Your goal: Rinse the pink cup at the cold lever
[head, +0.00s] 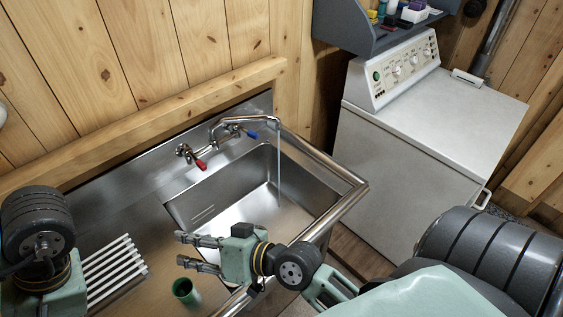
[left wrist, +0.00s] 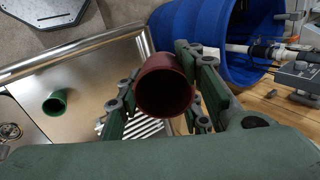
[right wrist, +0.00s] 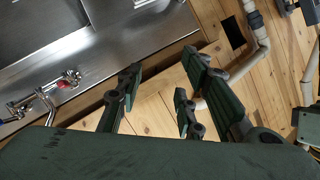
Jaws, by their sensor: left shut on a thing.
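My left gripper (left wrist: 193,95) is shut on a dark red cup (left wrist: 165,88), which looks maroon rather than bright pink. In the head view only my left wrist shows at the left edge; the fingers and that cup are out of sight. The tap has a blue lever (head: 252,134) at the right and a red lever (head: 201,164) at the left. A thin stream of water (head: 279,175) falls from the spout (head: 270,118) into the sink basin (head: 235,195). My right gripper (head: 182,250) is open and empty, above the basin's near left side.
A green cup (head: 185,291) stands on the drainboard near its front edge, beside a white slatted rack (head: 115,270). A raised steel rim (head: 335,215) borders the sink. A white washing machine (head: 405,160) stands to the right. A blue barrel (left wrist: 215,35) shows in the left wrist view.

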